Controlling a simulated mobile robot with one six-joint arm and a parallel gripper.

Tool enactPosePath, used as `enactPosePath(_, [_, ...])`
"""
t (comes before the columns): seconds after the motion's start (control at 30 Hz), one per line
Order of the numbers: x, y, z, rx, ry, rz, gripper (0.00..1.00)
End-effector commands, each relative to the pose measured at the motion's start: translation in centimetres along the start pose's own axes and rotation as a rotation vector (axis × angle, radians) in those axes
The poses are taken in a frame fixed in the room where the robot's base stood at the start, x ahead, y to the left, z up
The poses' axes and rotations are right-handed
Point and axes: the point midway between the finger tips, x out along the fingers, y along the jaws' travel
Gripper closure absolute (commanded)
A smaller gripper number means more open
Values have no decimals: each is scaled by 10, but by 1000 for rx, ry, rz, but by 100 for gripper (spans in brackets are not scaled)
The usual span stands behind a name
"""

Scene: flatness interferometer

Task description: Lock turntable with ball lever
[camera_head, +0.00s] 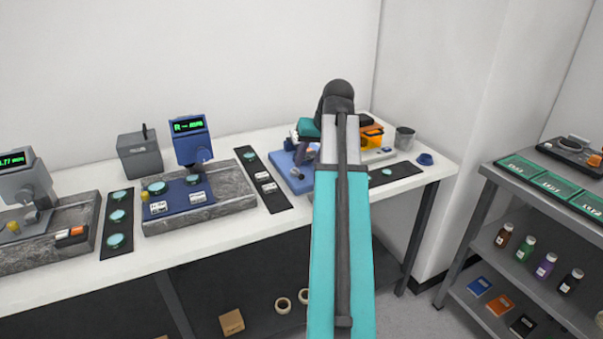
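My teal and grey arm reaches over the right part of the white bench and covers much of the station there. That station has a blue base (283,160), partly visible left of the arm. My gripper's fingers cannot be made out among the small parts beside and behind the arm. Whether it touches anything is hidden. I cannot clearly identify the turntable or its ball lever at this station. An orange and black unit (371,136) shows just right of the arm.
A blue gauge stand (190,138) with a green display stands left of the arm, and a grey stand (25,184) is at far left. A grey cup (404,138) and small blue dish (425,158) sit near the white bench's (437,163) right end. A shelf unit (495,172) stands right.

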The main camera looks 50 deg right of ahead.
Motion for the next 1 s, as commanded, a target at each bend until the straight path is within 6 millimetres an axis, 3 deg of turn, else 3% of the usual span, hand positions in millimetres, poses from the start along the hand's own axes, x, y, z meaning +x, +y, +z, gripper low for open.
enactPosePath(0.5, [55,0,0,0,-1,0,65])
enactPosePath(1.0, [64,1,0,2,0,1,65])
